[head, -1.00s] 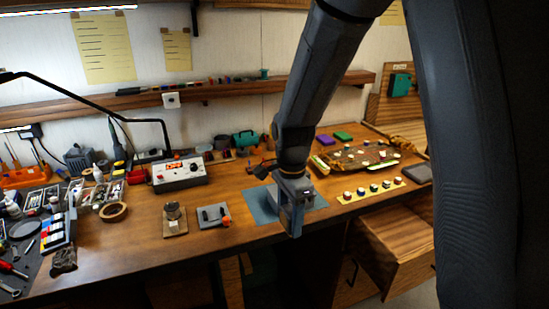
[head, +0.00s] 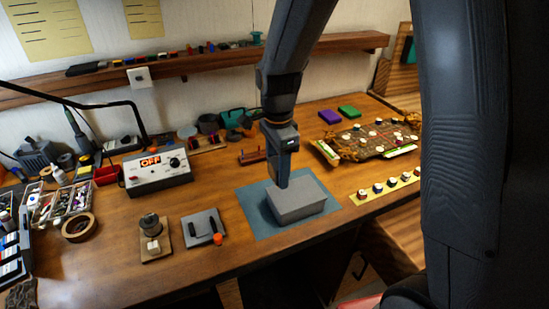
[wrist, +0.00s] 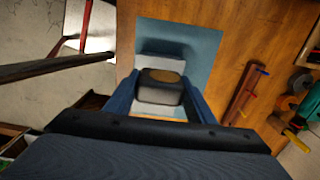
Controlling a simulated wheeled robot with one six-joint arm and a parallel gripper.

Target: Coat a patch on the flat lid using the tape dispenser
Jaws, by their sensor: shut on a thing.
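A light grey box with a flat lid (head: 300,196) sits on a blue mat (head: 262,228). Its pale surface shows around the held thing in the wrist view (wrist: 145,64). My gripper (head: 282,182) is at the back left part of the lid, pointing down. In the wrist view, my gripper (wrist: 160,97) is shut on a small dark block with a tan top, which I take for the tape dispenser (wrist: 160,77). The fingers hide this block in the head view. I cannot tell whether it touches the lid. No patch on the lid can be made out.
A wooden rack (head: 256,157) stands behind the mat. A power box reading OFF (head: 157,171), a small stand (head: 152,238) and a grey plate (head: 203,228) are to the left. A cluttered board (head: 370,140) and a yellow strip (head: 385,190) lie right. Bare wood surrounds the mat.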

